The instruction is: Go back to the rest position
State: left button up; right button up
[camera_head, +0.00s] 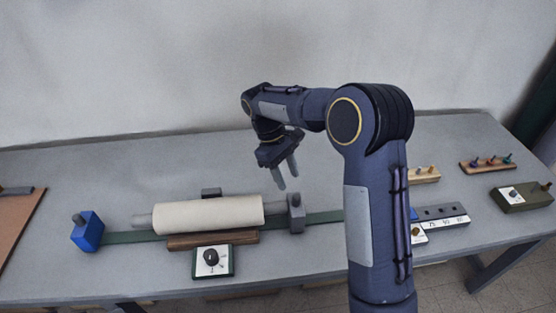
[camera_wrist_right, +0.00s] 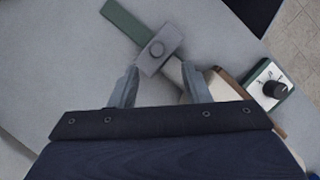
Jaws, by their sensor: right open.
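My right gripper (camera_head: 287,172) is open and empty, with its fingers pointing down above the table. It hangs behind and a little above the grey end block (camera_head: 296,213) at the right end of a cream roller (camera_head: 208,215). In the right wrist view, the two fingers (camera_wrist_right: 160,88) stand apart, and the grey block (camera_wrist_right: 160,50) with its round knob shows beyond and between them. I cannot tell the exact gap to the block. My left gripper is not in view.
The grey table (camera_head: 60,175) carries a blue block (camera_head: 87,231), a green rail (camera_head: 325,216), and a dial box (camera_head: 213,261) in front of the roller. At right are a numbered block (camera_head: 440,219), peg racks (camera_head: 487,164) and an olive box (camera_head: 523,197). Bare table lies behind the roller.

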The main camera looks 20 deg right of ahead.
jog(key=s+d+r+m+t+y, duration=0.1)
jog(key=s+r+m+t+y, duration=0.1)
jog(key=s+r, duration=0.3)
jog(key=s+d+r+m+t+y, duration=0.1)
jog(key=s+r+m+t+y, duration=0.15)
jog(key=s, duration=0.55)
jog(key=s+a+m+t, duration=0.1)
jog(key=s+m+t, duration=0.1)
jog(key=s, duration=0.4)
jog(key=s+a+m+t+y, duration=0.1)
jog(key=s+a+t, duration=0.1)
jog(key=s, duration=0.4)
jog(key=shift+s+a+f+m+t, duration=0.3)
jog(key=shift+s+f+m+t, duration=0.05)
jog(key=shift+f+t, duration=0.1)
